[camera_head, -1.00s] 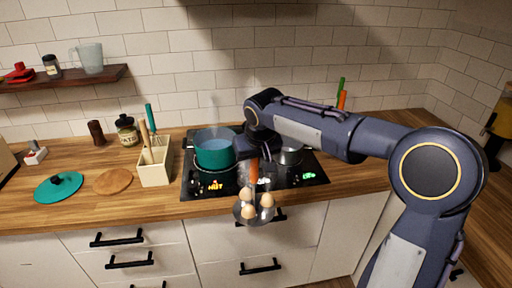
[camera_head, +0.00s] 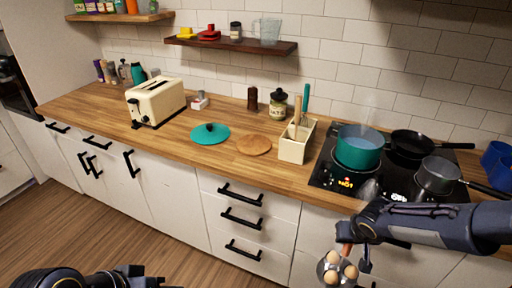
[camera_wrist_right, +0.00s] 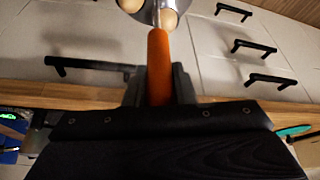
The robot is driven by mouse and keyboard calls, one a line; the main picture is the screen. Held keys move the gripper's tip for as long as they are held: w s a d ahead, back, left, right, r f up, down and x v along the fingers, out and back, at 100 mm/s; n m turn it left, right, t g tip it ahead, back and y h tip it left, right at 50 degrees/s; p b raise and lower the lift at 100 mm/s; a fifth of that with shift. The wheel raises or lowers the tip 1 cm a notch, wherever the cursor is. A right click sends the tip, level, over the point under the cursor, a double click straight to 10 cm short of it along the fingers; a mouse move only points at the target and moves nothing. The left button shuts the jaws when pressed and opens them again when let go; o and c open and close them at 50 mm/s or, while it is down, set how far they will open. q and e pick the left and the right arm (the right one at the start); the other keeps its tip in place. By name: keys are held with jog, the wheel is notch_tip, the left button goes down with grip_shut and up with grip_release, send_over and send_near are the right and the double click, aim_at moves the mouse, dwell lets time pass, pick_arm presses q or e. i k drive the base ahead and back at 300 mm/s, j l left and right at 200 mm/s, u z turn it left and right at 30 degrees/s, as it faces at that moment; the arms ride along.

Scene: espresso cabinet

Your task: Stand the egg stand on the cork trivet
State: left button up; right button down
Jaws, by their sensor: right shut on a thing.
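The egg stand (camera_head: 327,258) is a metal holder with several brown eggs and an orange handle, at the lower right of the head view. My right gripper (camera_head: 347,243) is shut on the orange handle and holds the stand in the air in front of the cabinet fronts, below the counter edge. In the right wrist view the handle (camera_wrist_right: 158,60) stands between the fingers (camera_wrist_right: 158,88); the eggs are cut off at the top. The round cork trivet (camera_head: 254,145) lies bare on the counter. Part of my left arm (camera_head: 95,279) shows at the bottom edge; its fingertips are unclear.
A teal lid (camera_head: 209,135) lies left of the trivet, and a cream utensil box (camera_head: 293,150) stands right of it. Farther right, the hob carries a steaming teal pot (camera_head: 358,153) and pans. A toaster (camera_head: 156,101) stands left. The counter before the trivet is clear.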

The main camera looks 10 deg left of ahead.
aim_at(254, 143)
jog(key=i+j+u, duration=0.15)
jog(key=j+u, duration=0.15)
jog(key=u, duration=0.15)
jog(key=i+j+u, duration=0.15)
jog(key=j+u, duration=0.25)
jog(key=i+j+u, duration=0.1)
jog(key=u, duration=0.35)
jog(key=i+j+u, duration=0.1)
jog(key=i+u, duration=0.35)
jog(key=i+j+z, duration=0.2)
jog(key=i, duration=0.25)
jog(key=i+j+z, duration=0.1)
jog(key=z, duration=0.3)
jog(key=i+j+z, duration=0.25)
jog(key=z, duration=0.2)
jog(key=i+j+z, duration=0.2)
jog(key=z, duration=0.2)
jog(key=i+j+z, duration=0.15)
jog(key=j+z, duration=0.3)
jog(key=l, duration=0.1)
